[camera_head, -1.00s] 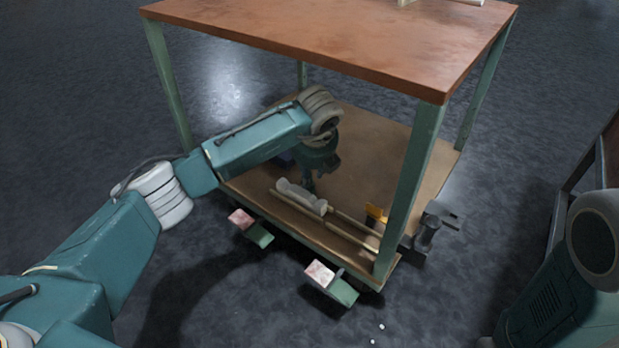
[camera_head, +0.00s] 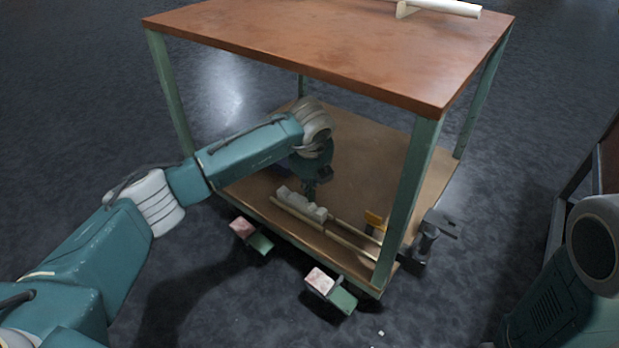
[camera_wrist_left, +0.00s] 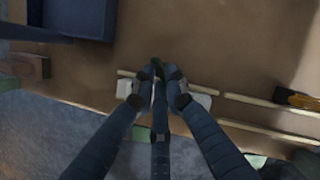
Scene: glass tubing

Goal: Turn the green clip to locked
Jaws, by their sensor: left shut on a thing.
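My left gripper (camera_head: 310,192) reaches under the tabletop to the lower shelf, at the white holder (camera_head: 292,203). In the left wrist view my left gripper (camera_wrist_left: 164,78) has its fingers closed around a small dark green piece (camera_wrist_left: 158,67), which looks like the green clip. The fingers hide most of it, so I cannot tell its turn angle. The white holder (camera_wrist_left: 203,101) shows on both sides of the fingers. Thin pale rods (camera_head: 352,238) run from the holder to the right along the shelf. My right gripper is out of view.
The brown tabletop (camera_head: 330,45) and green legs (camera_head: 408,200) surround the arm. A yellow piece (camera_head: 374,220) and a dark fixture (camera_head: 428,240) are near the right leg. Pink-and-green blocks (camera_head: 243,229) stick out at the front edge. A blue bin (camera_wrist_left: 75,20) shows in the wrist view.

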